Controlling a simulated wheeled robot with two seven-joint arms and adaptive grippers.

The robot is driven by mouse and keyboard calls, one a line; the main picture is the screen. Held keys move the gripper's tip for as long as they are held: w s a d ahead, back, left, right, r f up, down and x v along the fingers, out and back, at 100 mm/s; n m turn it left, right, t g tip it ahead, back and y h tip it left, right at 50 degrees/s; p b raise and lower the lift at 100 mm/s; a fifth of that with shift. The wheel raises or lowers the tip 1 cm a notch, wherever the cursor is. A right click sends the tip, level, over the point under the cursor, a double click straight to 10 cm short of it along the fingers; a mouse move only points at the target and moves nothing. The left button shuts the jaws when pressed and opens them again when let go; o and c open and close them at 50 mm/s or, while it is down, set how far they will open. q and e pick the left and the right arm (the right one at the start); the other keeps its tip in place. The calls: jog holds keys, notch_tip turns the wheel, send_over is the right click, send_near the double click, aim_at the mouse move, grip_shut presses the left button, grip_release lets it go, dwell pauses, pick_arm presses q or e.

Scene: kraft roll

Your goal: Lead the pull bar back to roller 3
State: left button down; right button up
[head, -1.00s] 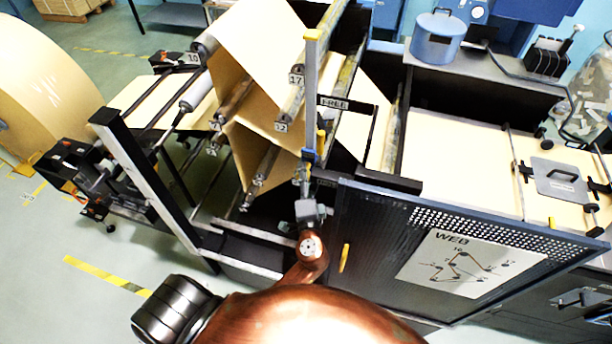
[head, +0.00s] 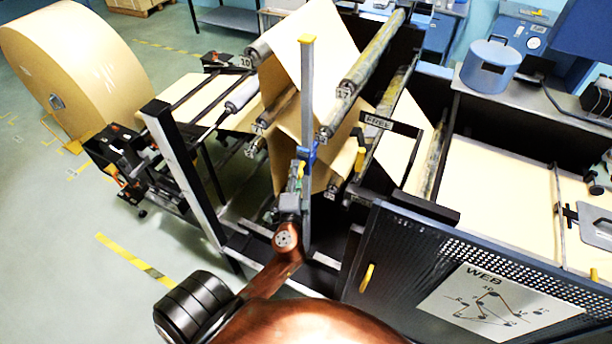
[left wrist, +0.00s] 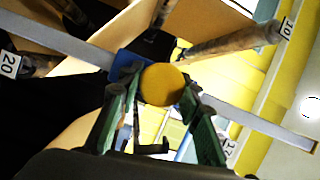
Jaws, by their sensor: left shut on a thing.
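The pull bar (head: 307,90), a long grey bar with a yellow end cap, stands upright in the head view in front of the paper rollers. A blue block (head: 308,154) sits on it. My left gripper (head: 298,177) is at this block, low on the bar. In the left wrist view the green fingers (left wrist: 160,92) are shut around a round yellow knob (left wrist: 163,84) beside the blue block (left wrist: 128,62), and the bar (left wrist: 255,122) crosses diagonally behind. I cannot read a label 3 on any roller. My right gripper is not in view.
A FREE plate (head: 377,121) is right of the bar. A dark perforated guard (head: 415,250) with a WEB diagram stands front right. A big kraft roll (head: 95,75) and open floor are at left.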

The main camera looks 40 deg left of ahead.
pick_arm(q)
jog(key=shift+a, duration=0.1)
jog(key=s+a+r+p, duration=0.1)
jog(key=a+r+p, duration=0.3)
jog(key=r, duration=0.1)
jog(key=shift+a+r+p, duration=0.25)
jog(key=shift+r+p, duration=0.1)
jog(key=shift+s, duration=0.1)
jog(key=s+a+r, duration=0.1)
jog(key=a+r, duration=0.6)
jog(key=r, duration=0.6)
jog(key=s+a+r, duration=0.2)
jog(key=a+r, duration=0.6)
jog(key=r, duration=0.4)
jog(key=shift+s+r, duration=0.3)
jog(key=shift+r, duration=0.1)
jog(key=shift+d, duration=0.1)
